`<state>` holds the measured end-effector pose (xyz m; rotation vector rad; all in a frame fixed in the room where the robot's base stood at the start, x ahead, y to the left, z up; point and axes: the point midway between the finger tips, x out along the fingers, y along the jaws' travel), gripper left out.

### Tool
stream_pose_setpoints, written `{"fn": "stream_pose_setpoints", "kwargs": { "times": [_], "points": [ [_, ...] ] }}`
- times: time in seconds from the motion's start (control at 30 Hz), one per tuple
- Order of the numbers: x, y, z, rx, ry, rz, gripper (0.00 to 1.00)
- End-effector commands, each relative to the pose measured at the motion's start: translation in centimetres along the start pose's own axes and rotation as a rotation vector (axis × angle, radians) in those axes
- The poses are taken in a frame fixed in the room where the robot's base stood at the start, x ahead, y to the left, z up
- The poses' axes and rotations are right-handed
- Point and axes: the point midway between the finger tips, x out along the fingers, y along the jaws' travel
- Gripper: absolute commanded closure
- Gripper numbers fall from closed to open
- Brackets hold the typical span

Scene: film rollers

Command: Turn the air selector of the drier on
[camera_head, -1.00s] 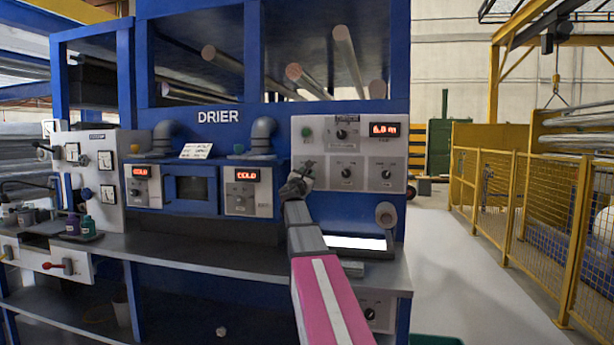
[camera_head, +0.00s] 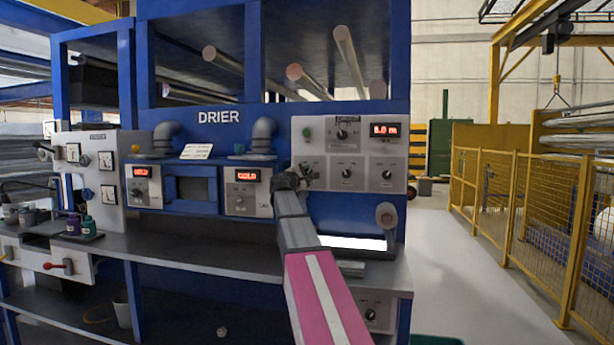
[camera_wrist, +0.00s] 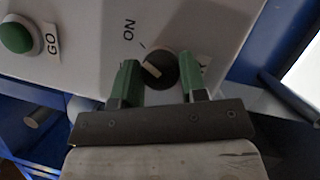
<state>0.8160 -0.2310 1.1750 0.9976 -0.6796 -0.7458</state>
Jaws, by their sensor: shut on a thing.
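The drier (camera_head: 218,116) is a blue cabinet with a white control panel (camera_head: 350,155) at its right. In the wrist view the selector (camera_wrist: 160,68) is a round black knob with a white pointer mark, beside the word ON on the panel. My gripper (camera_wrist: 162,80) has its two green fingertips on either side of this knob and is shut on it. The right finger partly covers another label. The pointer lies slanted; its exact setting is hard to read. In the head view my gripper (camera_head: 304,174) is at the panel's lower left, and the knob is hidden there.
A green GO button (camera_wrist: 18,36) is near the knob on the same panel. Other knobs (camera_head: 347,172) and a red readout (camera_head: 385,131) sit to the right. A grey shelf (camera_head: 190,255) runs below. A yellow mesh fence (camera_head: 500,205) stands right, past clear floor.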

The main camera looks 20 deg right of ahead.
Motion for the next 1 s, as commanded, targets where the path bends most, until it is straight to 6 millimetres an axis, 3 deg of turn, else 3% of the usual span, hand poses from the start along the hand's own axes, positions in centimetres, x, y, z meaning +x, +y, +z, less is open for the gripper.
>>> {"fn": "stream_pose_setpoints", "kwargs": {
  "times": [0.7, 0.73, 0.8, 1.0],
  "points": [
    [-0.05, -0.08, 0.01, 0.070, 0.001, -0.030, 0.84],
    [-0.05, -0.08, 0.01, 0.070, 0.000, -0.030, 0.51],
    [-0.05, -0.07, 0.02, 0.069, 0.000, -0.029, 0.35],
    [-0.02, -0.03, 0.01, 0.067, 0.000, -0.028, 0.35]
  ]
}}
